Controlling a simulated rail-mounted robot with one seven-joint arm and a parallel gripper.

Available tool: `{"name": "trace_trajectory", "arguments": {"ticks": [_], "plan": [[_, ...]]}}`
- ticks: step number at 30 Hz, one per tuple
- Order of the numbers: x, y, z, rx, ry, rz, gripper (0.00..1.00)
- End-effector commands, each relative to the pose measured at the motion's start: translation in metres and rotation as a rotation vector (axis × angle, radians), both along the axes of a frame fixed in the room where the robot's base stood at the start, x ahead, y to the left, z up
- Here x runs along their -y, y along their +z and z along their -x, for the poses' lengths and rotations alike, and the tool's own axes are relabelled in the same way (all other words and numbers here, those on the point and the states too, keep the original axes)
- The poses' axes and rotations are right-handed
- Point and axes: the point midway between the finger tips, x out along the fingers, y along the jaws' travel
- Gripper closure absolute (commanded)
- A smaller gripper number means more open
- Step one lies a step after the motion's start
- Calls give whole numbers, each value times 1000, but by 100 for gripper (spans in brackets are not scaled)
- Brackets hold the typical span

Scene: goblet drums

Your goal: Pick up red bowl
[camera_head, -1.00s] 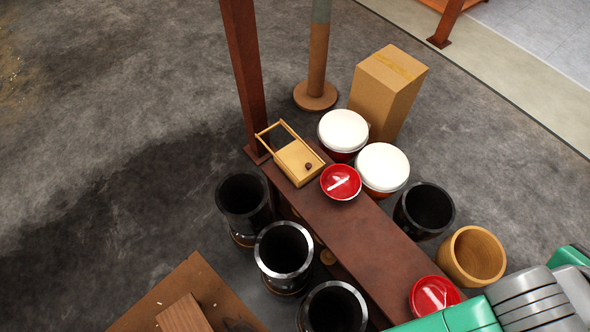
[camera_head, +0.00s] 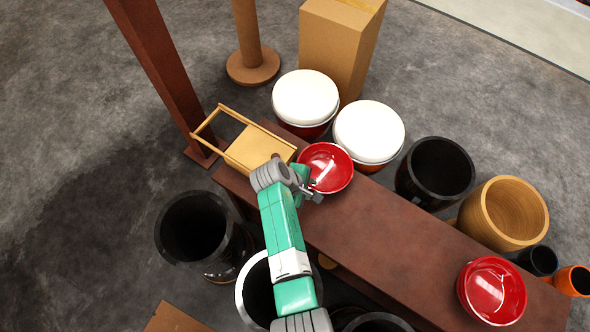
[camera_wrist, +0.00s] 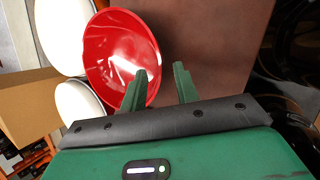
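A red bowl (camera_head: 328,168) stands on the brown bench, next to a small wooden box. My gripper (camera_head: 312,190) is at this bowl's near side. In the wrist view my gripper (camera_wrist: 158,82) has its two green fingers apart. The left finger overlaps the rim of the red bowl (camera_wrist: 118,55) in that view, and the right finger is outside the bowl, over the bench. I cannot tell whether the fingers touch the rim. A second red bowl (camera_head: 491,290) stands on the bench further right, away from my gripper.
The wooden box with a handle frame (camera_head: 256,148) sits left of the near bowl. Two white-topped drums (camera_head: 305,97) (camera_head: 369,131) stand close behind the bench (camera_head: 385,235). A cardboard box (camera_head: 338,45) and a post (camera_head: 160,70) rise behind. Dark open drums (camera_head: 192,228) flank the bench.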

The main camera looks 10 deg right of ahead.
Motion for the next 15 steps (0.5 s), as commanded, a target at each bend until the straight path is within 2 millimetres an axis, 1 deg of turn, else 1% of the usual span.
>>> {"name": "trace_trajectory", "arguments": {"ticks": [2,6,11,14,15], "plan": [[2,-4,-1,1,-1,-1,70],[11,-21,-3,2,-3,-1,70],[13,-23,-5,5,-1,-1,70],[18,-34,-6,4,-2,-1,70],[21,-41,-7,4,-2,-2,70]]}}
